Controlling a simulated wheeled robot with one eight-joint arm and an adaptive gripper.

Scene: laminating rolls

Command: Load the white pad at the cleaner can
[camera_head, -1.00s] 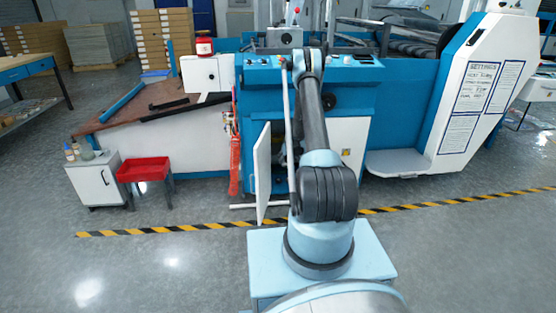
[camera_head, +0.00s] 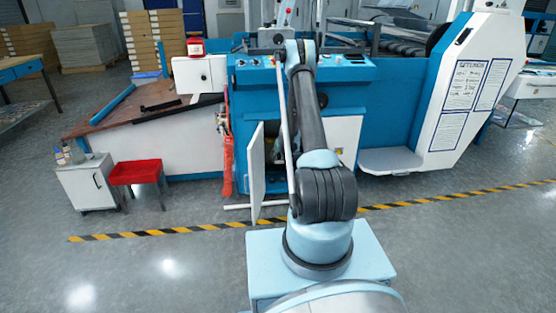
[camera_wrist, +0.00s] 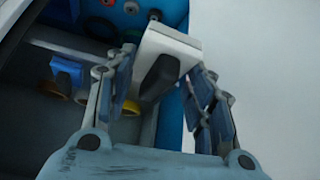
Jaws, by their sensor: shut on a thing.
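My gripper (camera_wrist: 167,62) is shut on a small white block with a dark grey part on its face. This block (camera_wrist: 172,42) sits between the two fingers in the wrist view and may be the white pad. In the head view my arm reaches forward to the blue machine's control panel, and the gripper and the held block cannot be made out there. A red can (camera_head: 195,46) with a pale label, perhaps the cleaner can, stands on a white box left of the arm.
The blue and white machine (camera_head: 345,90) fills the middle. Its white cabinet door (camera_head: 257,175) stands open. The floor near the striped tape (camera_head: 150,230) is mostly clear.

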